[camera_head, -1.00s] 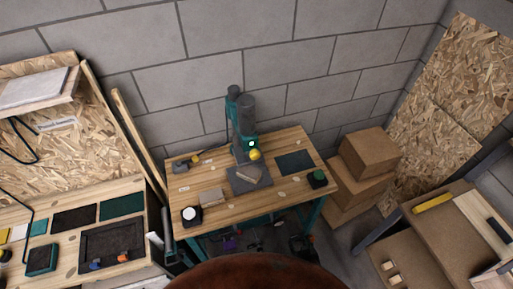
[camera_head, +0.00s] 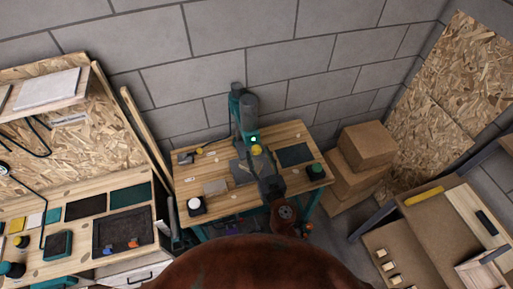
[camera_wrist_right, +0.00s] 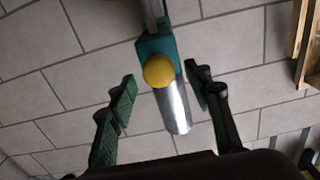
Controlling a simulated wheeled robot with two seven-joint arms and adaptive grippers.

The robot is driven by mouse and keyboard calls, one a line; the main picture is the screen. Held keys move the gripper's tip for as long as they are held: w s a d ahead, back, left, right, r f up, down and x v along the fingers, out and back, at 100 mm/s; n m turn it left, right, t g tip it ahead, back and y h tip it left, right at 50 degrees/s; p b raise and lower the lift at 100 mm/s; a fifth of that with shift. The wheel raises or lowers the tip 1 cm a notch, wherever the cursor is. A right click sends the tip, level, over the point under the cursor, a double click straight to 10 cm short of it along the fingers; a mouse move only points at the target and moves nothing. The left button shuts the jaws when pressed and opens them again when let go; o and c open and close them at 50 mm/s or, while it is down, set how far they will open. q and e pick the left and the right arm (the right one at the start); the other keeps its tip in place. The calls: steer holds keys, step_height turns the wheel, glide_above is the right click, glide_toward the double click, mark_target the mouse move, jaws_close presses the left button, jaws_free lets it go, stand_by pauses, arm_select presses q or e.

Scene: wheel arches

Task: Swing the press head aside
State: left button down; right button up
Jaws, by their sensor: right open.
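The teal and dark grey press (camera_head: 247,112) stands at the back of the small wooden bench, near the wall. Its head carries a yellow knob (camera_head: 256,150), which also shows in the right wrist view (camera_wrist_right: 159,70) on a teal block above a bare metal cylinder (camera_wrist_right: 173,108). My right gripper (camera_head: 260,161) is over the bench in front of the press head. In the right wrist view its green-padded fingers (camera_wrist_right: 160,76) are spread, one on each side of the head, with visible gaps. I cannot tell whether the knob is between the pads in depth. My left gripper is out of view.
The wooden bench (camera_head: 222,172) also bears a white-topped jar (camera_head: 195,204), a dark mat (camera_head: 295,153) and a small green-topped item (camera_head: 316,171). Cardboard boxes (camera_head: 367,145) stand right of it, and a longer workbench (camera_head: 75,233) stands left. The block wall is close behind.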

mark_target(258, 152)
steer(key=shift+x, duration=1.7)
steer(key=shift+c, duration=0.6)
jaws_close()
